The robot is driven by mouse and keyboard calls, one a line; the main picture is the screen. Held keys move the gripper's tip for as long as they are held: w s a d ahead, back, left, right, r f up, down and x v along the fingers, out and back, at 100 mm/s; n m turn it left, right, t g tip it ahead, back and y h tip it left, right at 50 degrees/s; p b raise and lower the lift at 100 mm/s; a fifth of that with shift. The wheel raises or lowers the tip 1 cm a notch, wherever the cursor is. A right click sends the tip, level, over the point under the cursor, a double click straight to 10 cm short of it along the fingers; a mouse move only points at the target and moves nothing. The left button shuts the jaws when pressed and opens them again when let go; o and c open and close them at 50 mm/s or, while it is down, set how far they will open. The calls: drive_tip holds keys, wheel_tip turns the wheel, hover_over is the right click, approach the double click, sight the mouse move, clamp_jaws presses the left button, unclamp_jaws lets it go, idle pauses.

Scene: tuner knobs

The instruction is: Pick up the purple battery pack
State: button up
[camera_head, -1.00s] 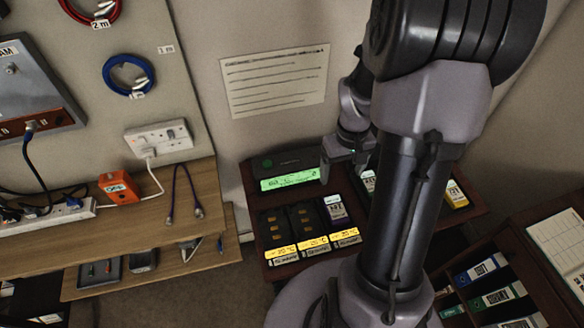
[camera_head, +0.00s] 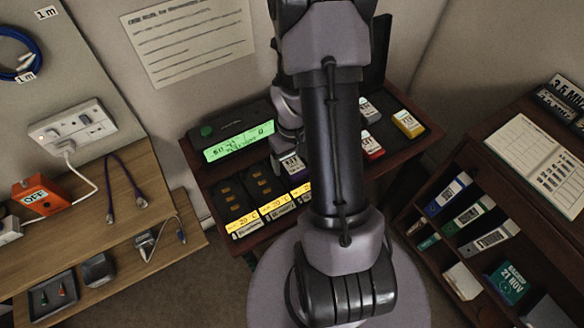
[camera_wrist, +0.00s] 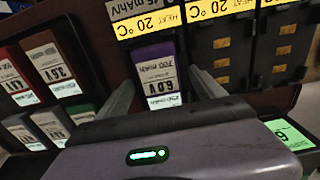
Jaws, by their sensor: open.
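The purple battery pack (camera_wrist: 158,75) has a purple end and a pale label reading 6.0 V. It sits in a slot of the dark charger in the wrist view. In the head view the pack (camera_head: 293,167) is partly hidden by my arm. My gripper (camera_wrist: 161,88) is open, with one finger to each side of the pack in the wrist view. The pack shows between the fingers, and I see no grip on it. In the head view the fingertips are hard to make out behind my arm.
Empty charger bays (camera_wrist: 220,50) with yellow 20 °C labels lie beside the pack. Several other packs, including a brown one (camera_wrist: 48,60), stand on the other side. The charger's green display (camera_head: 238,142) is at the back. A shelf of binders (camera_head: 485,215) stands at right.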

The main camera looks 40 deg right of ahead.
drive_tip(key=shift+r, duration=0.15)
drive_tip(key=shift+c, duration=1.3)
drive_tip(key=c, duration=1.4)
